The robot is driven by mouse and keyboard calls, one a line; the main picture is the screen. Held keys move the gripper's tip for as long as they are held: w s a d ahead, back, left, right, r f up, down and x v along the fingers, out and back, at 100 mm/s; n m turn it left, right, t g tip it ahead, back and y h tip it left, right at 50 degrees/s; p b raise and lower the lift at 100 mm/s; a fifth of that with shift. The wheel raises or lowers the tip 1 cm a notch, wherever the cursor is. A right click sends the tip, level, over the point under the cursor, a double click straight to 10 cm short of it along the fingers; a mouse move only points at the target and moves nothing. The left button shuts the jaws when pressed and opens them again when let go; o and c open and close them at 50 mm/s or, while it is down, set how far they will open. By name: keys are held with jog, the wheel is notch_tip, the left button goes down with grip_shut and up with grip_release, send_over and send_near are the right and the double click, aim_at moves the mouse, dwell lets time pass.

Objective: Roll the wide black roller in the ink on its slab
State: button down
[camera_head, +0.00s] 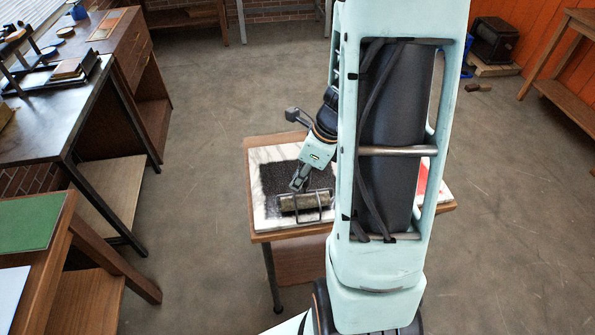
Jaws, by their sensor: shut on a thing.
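The wide roller (304,203), a dark grey-brown cylinder with a metal wire frame, lies crosswise at the front of the black ink patch (276,183). The ink covers much of a white marble slab (259,217) on a small wooden table. My gripper (297,187) points down at the roller from above and is shut on it, at its handle side. The exact grip is small and partly hidden by the fingers. The roller appears to touch the inked slab, but a small gap cannot be ruled out.
My arm hides the middle of the small table (262,237). A red patch (422,178) on another white slab shows at its right. Wooden benches (62,110) with tools stand at left, a bench (560,90) at far right. Floor around the table is mostly clear.

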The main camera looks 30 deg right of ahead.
jog(key=shift+s, duration=0.2)
jog(key=shift+w+d+p, duration=2)
jog(key=shift+w+p, duration=0.3)
jog(key=shift+w, duration=4.95)
jog(key=shift+s+a+b, duration=0.45)
jog(key=shift+s+a, duration=0.25)
jog(key=shift+s, duration=1.7)
jog(key=shift+s+a+b, duration=0.45)
jog(key=shift+s+a, duration=0.2)
jog(key=shift+s, duration=1.8)
jog(key=shift+s+a+b, duration=0.45)
jog(key=shift+s+a, duration=0.25)
jog(key=shift+s, duration=1.7)
jog(key=shift+r, duration=0.1)
jog(key=shift+r+p, duration=2.4)
